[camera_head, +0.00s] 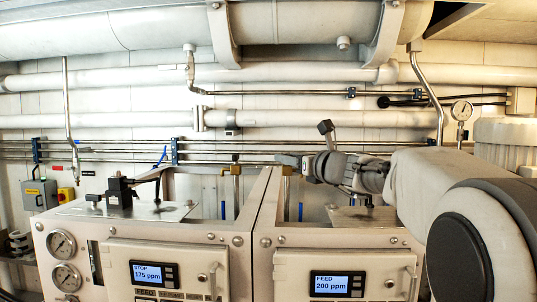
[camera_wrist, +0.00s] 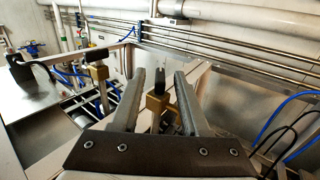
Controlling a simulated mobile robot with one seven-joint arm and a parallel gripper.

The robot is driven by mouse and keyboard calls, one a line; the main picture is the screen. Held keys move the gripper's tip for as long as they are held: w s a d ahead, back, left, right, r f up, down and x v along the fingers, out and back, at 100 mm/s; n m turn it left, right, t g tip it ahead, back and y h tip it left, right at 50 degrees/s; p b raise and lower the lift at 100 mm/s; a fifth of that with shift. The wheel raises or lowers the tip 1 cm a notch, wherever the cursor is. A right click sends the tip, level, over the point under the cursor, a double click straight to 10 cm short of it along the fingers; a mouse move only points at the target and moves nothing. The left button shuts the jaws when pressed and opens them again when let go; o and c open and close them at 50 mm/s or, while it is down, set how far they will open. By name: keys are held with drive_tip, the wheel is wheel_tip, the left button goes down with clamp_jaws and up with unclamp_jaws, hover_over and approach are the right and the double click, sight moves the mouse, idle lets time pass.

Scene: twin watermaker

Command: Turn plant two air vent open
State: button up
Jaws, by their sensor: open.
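My gripper (camera_head: 287,160) reaches left above the back edge of the right-hand plant cabinet, whose display reads FEED 200 ppm. In the wrist view my gripper (camera_wrist: 160,74) is open, with one finger on either side of a small brass valve (camera_wrist: 156,104) with a dark upright handle (camera_wrist: 159,82). The handle shows between the fingers, with gaps on both sides; I cannot tell its exact depth. In the head view a brass valve (camera_head: 287,171) shows partly behind my gripper. A similar brass valve (camera_head: 236,170) stands to the left; a second brass valve also shows in the wrist view (camera_wrist: 99,73).
The left cabinet's display (camera_head: 154,274) reads STOP 175 ppm. Thin steel pipes (camera_wrist: 245,60) run along the wall close to my gripper. Blue and black hoses (camera_wrist: 285,125) hang at the right of the wrist view. Metal frame bars surround the valves.

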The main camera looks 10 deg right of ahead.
drive_tip(key=shift+x, duration=0.8)
drive_tip(key=shift+c, duration=0.2)
clamp_jaws()
